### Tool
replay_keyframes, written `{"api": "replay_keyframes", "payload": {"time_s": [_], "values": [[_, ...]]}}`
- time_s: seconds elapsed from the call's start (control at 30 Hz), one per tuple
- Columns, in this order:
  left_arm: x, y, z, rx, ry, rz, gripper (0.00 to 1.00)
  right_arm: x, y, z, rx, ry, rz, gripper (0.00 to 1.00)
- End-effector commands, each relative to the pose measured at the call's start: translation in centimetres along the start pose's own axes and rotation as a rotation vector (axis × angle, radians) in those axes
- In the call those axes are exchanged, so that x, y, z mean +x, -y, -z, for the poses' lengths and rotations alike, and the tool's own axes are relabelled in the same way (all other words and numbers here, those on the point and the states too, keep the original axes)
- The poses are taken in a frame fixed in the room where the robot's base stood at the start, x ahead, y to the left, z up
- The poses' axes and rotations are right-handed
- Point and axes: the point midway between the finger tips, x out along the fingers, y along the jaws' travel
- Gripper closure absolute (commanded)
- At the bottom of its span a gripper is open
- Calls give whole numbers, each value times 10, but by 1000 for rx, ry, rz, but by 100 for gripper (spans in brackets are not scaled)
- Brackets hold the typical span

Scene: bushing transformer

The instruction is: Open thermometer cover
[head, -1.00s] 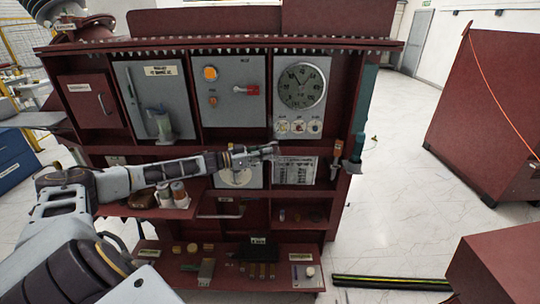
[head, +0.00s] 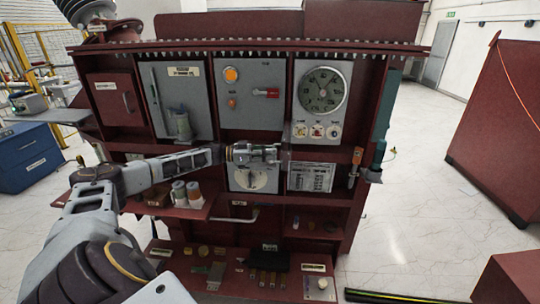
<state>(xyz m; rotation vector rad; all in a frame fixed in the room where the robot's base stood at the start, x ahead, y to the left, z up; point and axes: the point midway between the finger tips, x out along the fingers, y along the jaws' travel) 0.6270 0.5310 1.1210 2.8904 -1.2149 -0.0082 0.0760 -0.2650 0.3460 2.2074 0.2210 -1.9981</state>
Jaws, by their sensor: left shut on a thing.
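The large round dial (head: 323,91), which looks like the thermometer, sits on the upper right grey panel of the dark red cabinet, above several small round gauges (head: 316,131). My left gripper (head: 279,153) is below and left of the dial, in front of the cabinet's middle ledge. Its fingers are closed at a faint, see-through edge, which seems to belong to the thermometer cover (head: 287,143). The cover's outline and how far it stands open are hard to make out. My right gripper is out of view.
Tools (head: 355,166) hang at the right edge. Cups (head: 187,194) stand on a left shelf. Small parts lie on the bottom shelf (head: 187,264).

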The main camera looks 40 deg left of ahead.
Motion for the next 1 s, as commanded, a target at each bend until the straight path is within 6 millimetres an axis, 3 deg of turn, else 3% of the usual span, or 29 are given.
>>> {"api": "replay_keyframes", "payload": {"time_s": [0.03,0.3,0.33,0.47,1.0], "values": [[-2,10,12,5,-15,28,100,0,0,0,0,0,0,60],[-2,10,12,5,-15,28,100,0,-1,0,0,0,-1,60],[-2,10,12,5,-15,28,88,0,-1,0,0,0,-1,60],[-2,9,11,5,-13,25,71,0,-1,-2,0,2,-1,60],[-2,5,5,3,-6,15,70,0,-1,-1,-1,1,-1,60]]}}
